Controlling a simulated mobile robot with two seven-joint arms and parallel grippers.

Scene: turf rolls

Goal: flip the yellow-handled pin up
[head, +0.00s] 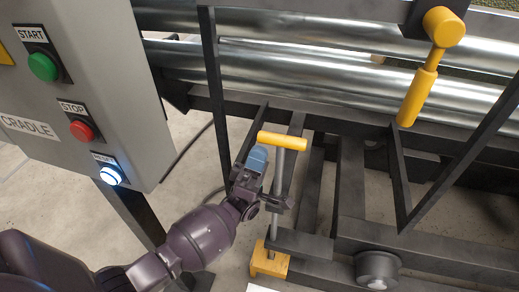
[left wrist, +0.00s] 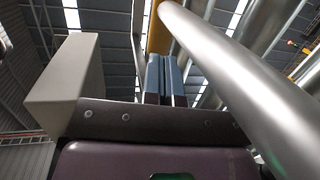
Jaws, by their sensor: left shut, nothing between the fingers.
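The pin has a grey rod (head: 278,180) topped by a yellow cross handle (head: 282,140), and it stands nearly upright from a yellow foot (head: 268,262). My left gripper (head: 258,157) has its blue fingers shut with nothing between them. It is just left of the rod, with its tips close under the handle's left end. In the left wrist view the shut blue fingers (left wrist: 164,75) point up toward the yellow handle (left wrist: 157,30), and the rod (left wrist: 245,85) passes on their right. I cannot tell whether the fingers touch the handle. My right gripper is not in view.
A grey control box (head: 95,95) with green, red and lit buttons stands at the left. Metal rollers (head: 300,60) lie behind a dark frame. A separate yellow lever (head: 425,85) hangs at the upper right. A dark round knob (head: 377,268) is right of the yellow foot.

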